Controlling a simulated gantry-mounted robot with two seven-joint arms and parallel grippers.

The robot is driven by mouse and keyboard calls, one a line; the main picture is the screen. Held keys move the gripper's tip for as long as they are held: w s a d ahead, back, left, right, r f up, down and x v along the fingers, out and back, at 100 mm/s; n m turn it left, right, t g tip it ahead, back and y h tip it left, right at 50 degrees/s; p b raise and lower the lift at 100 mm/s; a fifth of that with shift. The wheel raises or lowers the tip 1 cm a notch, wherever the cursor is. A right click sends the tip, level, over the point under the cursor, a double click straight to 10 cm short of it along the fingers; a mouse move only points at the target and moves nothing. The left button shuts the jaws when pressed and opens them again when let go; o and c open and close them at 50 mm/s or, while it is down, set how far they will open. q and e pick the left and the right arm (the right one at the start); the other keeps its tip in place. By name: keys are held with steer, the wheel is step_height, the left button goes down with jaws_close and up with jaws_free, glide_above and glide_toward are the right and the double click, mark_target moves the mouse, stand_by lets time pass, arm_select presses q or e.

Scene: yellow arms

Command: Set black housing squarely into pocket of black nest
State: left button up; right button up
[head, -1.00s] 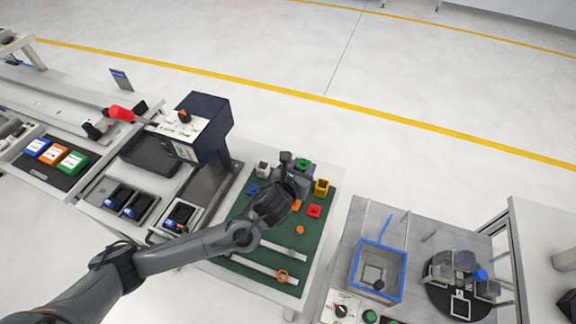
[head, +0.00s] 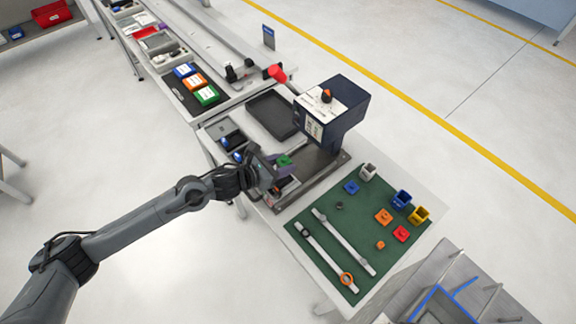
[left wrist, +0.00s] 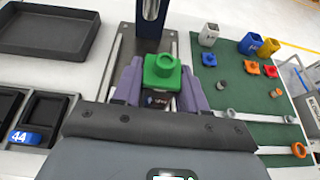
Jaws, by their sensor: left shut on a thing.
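My left gripper (head: 272,172) is in the head view over the base of the dark blue press (head: 340,105). In the left wrist view its purple fingers (left wrist: 160,90) are shut on a green square piece (left wrist: 162,72) with a round holed boss on top. The green piece also shows in the head view (head: 285,161). Just below it, between the fingers, is a dark part with small white lettering (left wrist: 158,101). It is mostly hidden, and I cannot tell whether it is the black housing or the black nest. My right gripper is not in view.
Black compartments (left wrist: 45,108) with a blue tag (left wrist: 27,137) lie left of the gripper. An empty black tray (head: 272,115) is behind them. A green mat (head: 335,222) on the right holds coloured blocks, small bins and two pale rails, with bare patches between. The press column stands close ahead.

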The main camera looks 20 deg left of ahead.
mark_target(278, 166)
arm_select(q)
steer(key=shift+w+a+r, duration=0.2)
steer(key=shift+a+r, duration=0.25)
steer(key=shift+a, duration=0.1)
steer(key=shift+w+a+f+b, duration=0.1)
steer(key=shift+f+b, duration=0.35)
steer(key=shift+f, duration=0.25)
steer(key=shift+w+a+f+b, duration=0.1)
steer(key=shift+w+f+b, duration=0.05)
steer(key=shift+f+b, duration=0.45)
steer(key=shift+w+a+f+b, duration=0.1)
steer(key=shift+f+b, duration=0.25)
steer(key=shift+f, duration=0.4)
steer(key=shift+f+b, duration=0.85)
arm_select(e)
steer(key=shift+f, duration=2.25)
arm_select(q)
steer(key=shift+f, duration=0.1)
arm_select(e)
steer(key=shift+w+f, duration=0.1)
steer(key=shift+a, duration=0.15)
arm_select(q)
steer(key=shift+f+b, duration=0.45)
steer(key=shift+b, duration=0.15)
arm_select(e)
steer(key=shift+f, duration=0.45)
arm_select(q)
steer(key=o, duration=1.1)
steer(key=shift+s, duration=0.15)
